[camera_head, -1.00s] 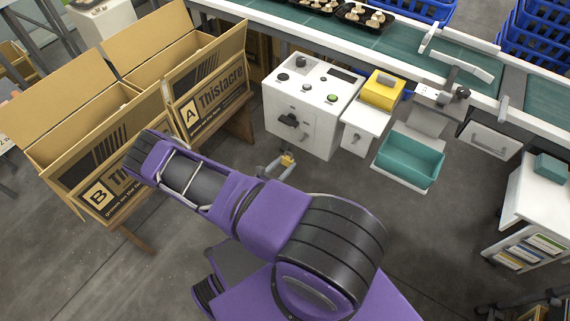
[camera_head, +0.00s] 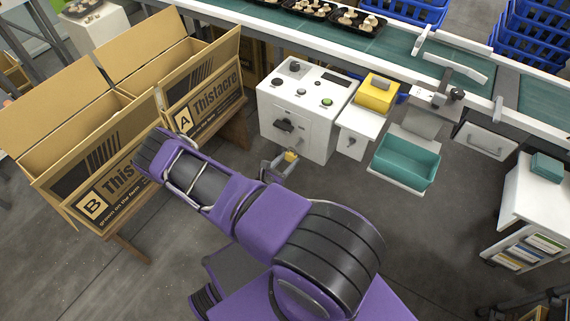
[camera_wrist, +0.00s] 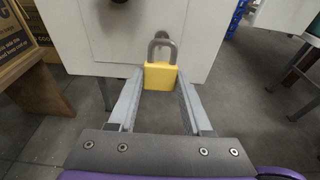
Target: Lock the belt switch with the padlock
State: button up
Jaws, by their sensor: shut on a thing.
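The yellow padlock (camera_wrist: 160,76) is upright between the fingertips of my gripper (camera_wrist: 160,88), its grey shackle pointing up. My gripper is shut on the padlock's body. In the head view the padlock (camera_head: 291,156) and my gripper (camera_head: 284,162) are low in front of the white control cabinet. A dark switch handle (camera_head: 285,125), apparently the belt switch, is on the cabinet's front, above the padlock. In the wrist view a small dark round part shows behind the shackle's top; I cannot tell whether they touch. The handle is mostly cut off at that view's top edge.
The white cabinet (camera_head: 270,106) carries knobs and a green button on top. A yellow box (camera_head: 377,94) and a teal bin (camera_head: 406,163) stand right of it. Cardboard cartons (camera_head: 85,150) stand left. The conveyor (camera_head: 390,41) with mushroom trays runs behind. Floor in front is clear.

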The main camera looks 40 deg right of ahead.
jog(key=shift+b+x, duration=0.35)
jog(key=shift+x, duration=1.45)
jog(key=shift+w+d, duration=0.25)
jog(key=shift+d, duration=0.2)
jog(key=shift+f, duration=0.1)
jog(key=o, duration=1.1)
jog(key=p+v, duration=0.2)
jog(key=v, duration=1.5)
jog(key=shift+s+a, duration=0.15)
jog(key=shift+s, duration=0.05)
